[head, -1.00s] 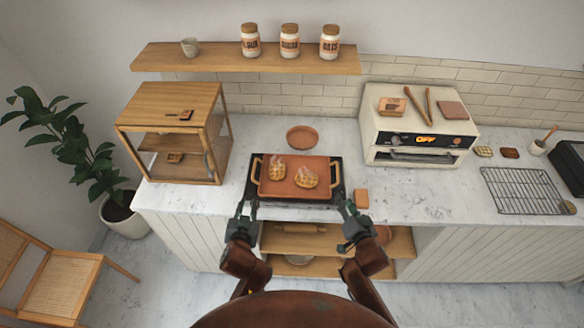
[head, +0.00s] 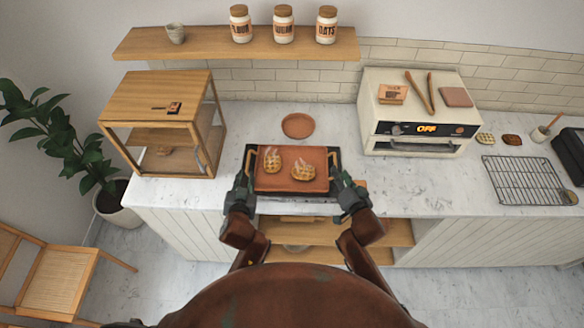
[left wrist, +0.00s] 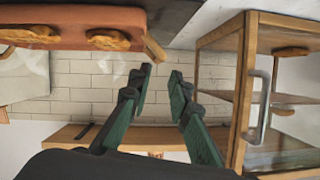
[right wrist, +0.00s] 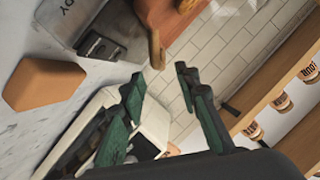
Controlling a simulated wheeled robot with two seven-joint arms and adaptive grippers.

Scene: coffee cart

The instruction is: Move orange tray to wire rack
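The orange tray (head: 292,184) with two waffles (head: 302,170) on it lies on a dark appliance (head: 337,160) on the counter. Its wooden handles show at its sides; one is in the left wrist view (left wrist: 154,48) and one in the right wrist view (right wrist: 156,48). My left gripper (head: 241,180) is open at the tray's left side, its fingertips (left wrist: 160,72) near but apart from the handle. My right gripper (head: 344,178) is open at the right side, its fingertips (right wrist: 160,74) near the other handle. The wire rack (head: 525,184) lies at the right of the counter.
A wooden cabinet (head: 150,106) stands left of the tray. A white toaster oven (head: 376,110) stands to the right, towards the rack. An orange block (right wrist: 42,84) lies near my right gripper. The counter between tray and rack (head: 430,187) is clear.

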